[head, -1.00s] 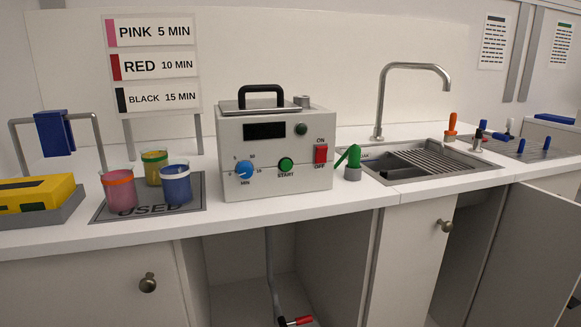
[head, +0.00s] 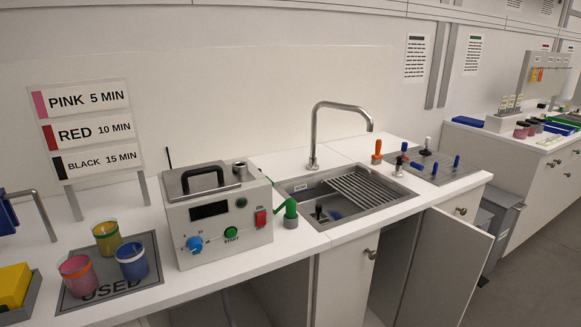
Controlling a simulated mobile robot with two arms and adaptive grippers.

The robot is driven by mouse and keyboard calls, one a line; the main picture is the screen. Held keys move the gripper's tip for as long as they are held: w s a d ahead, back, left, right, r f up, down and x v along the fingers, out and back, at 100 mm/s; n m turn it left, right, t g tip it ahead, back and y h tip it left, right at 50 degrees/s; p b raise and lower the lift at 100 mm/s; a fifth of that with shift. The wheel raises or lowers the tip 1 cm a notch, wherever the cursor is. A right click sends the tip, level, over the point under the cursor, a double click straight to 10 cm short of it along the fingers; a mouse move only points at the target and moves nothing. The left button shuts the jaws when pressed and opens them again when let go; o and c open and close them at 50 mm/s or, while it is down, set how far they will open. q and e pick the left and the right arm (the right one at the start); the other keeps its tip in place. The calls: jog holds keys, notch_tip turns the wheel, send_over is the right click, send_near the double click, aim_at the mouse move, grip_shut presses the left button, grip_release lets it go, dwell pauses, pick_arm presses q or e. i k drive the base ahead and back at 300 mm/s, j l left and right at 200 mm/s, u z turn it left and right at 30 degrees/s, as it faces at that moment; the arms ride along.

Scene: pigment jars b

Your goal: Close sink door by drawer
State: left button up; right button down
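The sink (head: 345,197) is set in the white counter under a curved metal faucet (head: 316,138). Below it, a narrow white front panel with a round knob (head: 371,254) sits flush in the counter front. To its right a white cabinet door (head: 443,266) stands swung open, outward from the counter, with a dark opening (head: 395,256) beside it. Another white front with a knob (head: 461,211) shows behind the open door. Neither of my grippers is in view.
A machine with dials (head: 219,215) stands left of the sink, over an open bay. Three jars (head: 108,237) stand on or by the dark USED mat (head: 150,261). A grey bin (head: 500,215) stands beyond the door. The floor (head: 535,275) at right is clear.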

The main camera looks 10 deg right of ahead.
aim_at(451, 254)
jog(key=l+u, duration=0.15)
jog(key=u, duration=0.4)
jog(key=l+u, duration=0.25)
jog(key=l, duration=0.35)
jog(key=l+u, duration=0.25)
jog(key=l, duration=0.35)
jog(key=k+l+u, duration=0.25)
jog(key=l, duration=0.3)
jog(key=k+l, duration=0.1)
jog(key=l, duration=0.75)
jog(key=k+l+u, duration=0.1)
jog(key=l, duration=0.35)
jog(key=k+l, duration=0.15)
jog(key=l, duration=0.25)
jog(key=k+l+u, duration=0.1)
jog(key=l, duration=0.35)
jog(key=k+l, duration=0.1)
jog(key=l, duration=0.3)
jog(key=k+l, duration=0.1)
jog(key=l, duration=0.3)
jog(key=l+u, duration=0.05)
